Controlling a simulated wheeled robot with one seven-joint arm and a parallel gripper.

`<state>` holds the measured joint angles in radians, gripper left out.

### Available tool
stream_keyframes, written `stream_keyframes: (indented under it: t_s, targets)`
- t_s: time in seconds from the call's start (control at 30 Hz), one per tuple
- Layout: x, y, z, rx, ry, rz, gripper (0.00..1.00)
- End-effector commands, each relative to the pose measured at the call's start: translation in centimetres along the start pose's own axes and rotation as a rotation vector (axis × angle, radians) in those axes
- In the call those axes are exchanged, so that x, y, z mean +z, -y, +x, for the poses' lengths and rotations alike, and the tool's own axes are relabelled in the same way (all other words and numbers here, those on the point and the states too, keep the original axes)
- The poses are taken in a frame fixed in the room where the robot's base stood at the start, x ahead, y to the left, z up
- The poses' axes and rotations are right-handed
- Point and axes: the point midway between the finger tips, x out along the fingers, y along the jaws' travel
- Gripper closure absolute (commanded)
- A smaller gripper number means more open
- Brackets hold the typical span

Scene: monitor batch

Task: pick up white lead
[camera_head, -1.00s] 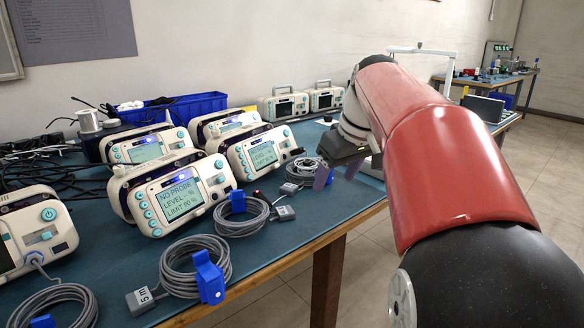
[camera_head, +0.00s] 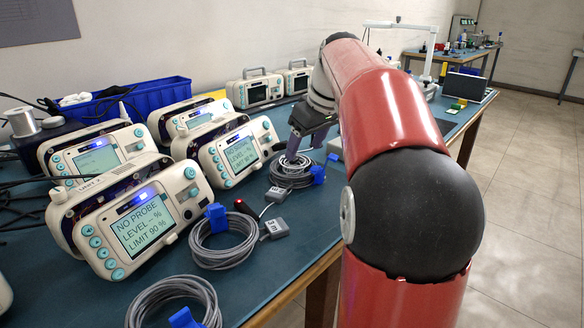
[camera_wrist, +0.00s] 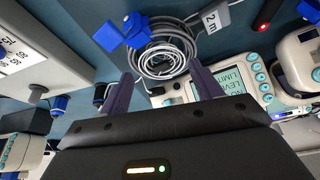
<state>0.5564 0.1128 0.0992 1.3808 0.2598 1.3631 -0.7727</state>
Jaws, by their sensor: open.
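A coiled pale grey-white lead (camera_head: 287,182) lies on the bench beside the monitors, with a blue clip (camera_head: 318,174) at its right and a grey connector block (camera_head: 275,194) in front. In the wrist view the coil (camera_wrist: 160,62) shows ahead of the fingertips, with the blue clip (camera_wrist: 126,30) and a block marked "2 m" (camera_wrist: 215,18). My gripper (camera_head: 308,152) is open and empty, pointing down over the coil; it also shows in the wrist view (camera_wrist: 163,86). The gap between fingers and coil is hard to judge.
Monitors, one reading "NO PROBE" (camera_head: 140,222), crowd the bench at left. Grey coils (camera_head: 222,240) lie nearer, toward the front edge. A small red-lit piece (camera_head: 240,205) lies near the coils. A blue bin (camera_head: 130,98) stands behind. Bare bench lies at the front right.

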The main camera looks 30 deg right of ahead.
Motion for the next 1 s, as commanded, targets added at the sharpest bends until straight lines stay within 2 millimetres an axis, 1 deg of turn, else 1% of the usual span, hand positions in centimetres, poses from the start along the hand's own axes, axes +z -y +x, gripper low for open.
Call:
stream_keyframes:
  t_s: [0.17, 0.3, 0.4, 0.6, 0.8, 0.87, 1.0]
  targets:
    - [-1.0, 0.2, 2.7, -0.003, 0.002, -0.001, 0.35]
    - [-1.0, 0.1, 4.4, -0.002, 0.002, 0.001, 0.35]
    - [-1.0, 0.1, 4.8, -0.001, 0.001, 0.001, 0.35]
    - [-1.0, 0.2, 5.1, -0.004, 0.004, 0.001, 0.35]
    - [-0.9, 0.1, 5.3, -0.006, 0.007, 0.001, 0.62]
    - [-0.9, 0.1, 5.3, -0.005, 0.007, 0.001, 0.69]
    - [-0.8, 0.0, 5.3, -0.003, 0.007, 0.003, 0.69]
